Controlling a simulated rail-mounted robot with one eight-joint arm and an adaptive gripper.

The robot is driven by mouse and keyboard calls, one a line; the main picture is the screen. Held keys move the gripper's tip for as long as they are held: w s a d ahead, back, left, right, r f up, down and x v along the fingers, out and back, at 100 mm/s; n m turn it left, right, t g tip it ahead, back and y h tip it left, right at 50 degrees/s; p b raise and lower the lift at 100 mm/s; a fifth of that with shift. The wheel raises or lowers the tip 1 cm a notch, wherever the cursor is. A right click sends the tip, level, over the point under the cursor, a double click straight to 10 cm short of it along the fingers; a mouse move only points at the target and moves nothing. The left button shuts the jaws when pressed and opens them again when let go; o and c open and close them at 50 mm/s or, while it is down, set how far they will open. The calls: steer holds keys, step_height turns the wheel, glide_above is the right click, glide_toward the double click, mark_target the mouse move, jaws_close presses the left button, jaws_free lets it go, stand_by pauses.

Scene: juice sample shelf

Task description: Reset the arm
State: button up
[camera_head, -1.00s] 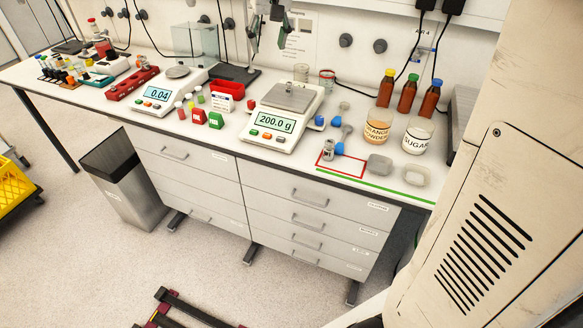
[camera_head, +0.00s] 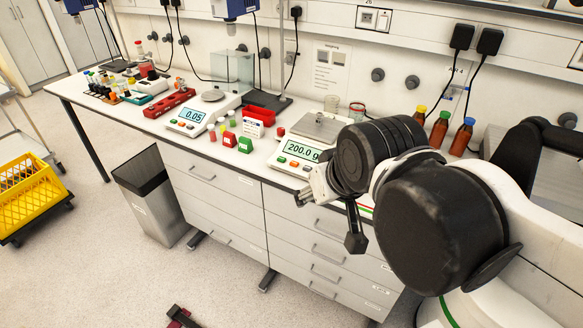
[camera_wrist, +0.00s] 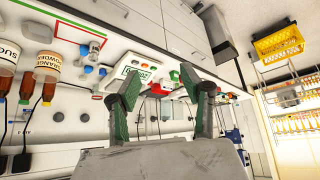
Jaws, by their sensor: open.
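My gripper (camera_wrist: 160,80) is open, with two green-lined fingers spread apart and nothing between them in the wrist view. In the head view my gripper (camera_head: 330,214) is at the end of my arm, seen from behind and partly hidden. It appears in front of the bench, near the balance (camera_head: 305,140) that reads 200.0 g. My dark, thick wrist links cover the bench's right part.
Several brown bottles (camera_head: 438,130) stand at the back right. A second balance (camera_head: 196,114), a red rack (camera_head: 168,103) and a red bin (camera_head: 259,116) are further left. The wrist view shows labelled jars (camera_wrist: 47,66). Open floor lies before the drawers.

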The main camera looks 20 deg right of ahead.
steer(key=shift+s+a+f, duration=0.1)
steer(key=shift+s+f, duration=0.4)
steer(key=shift+f, duration=0.15)
step_height(320, 180, down, 6)
steer(key=b, duration=0.6)
steer(key=shift+f, duration=0.15)
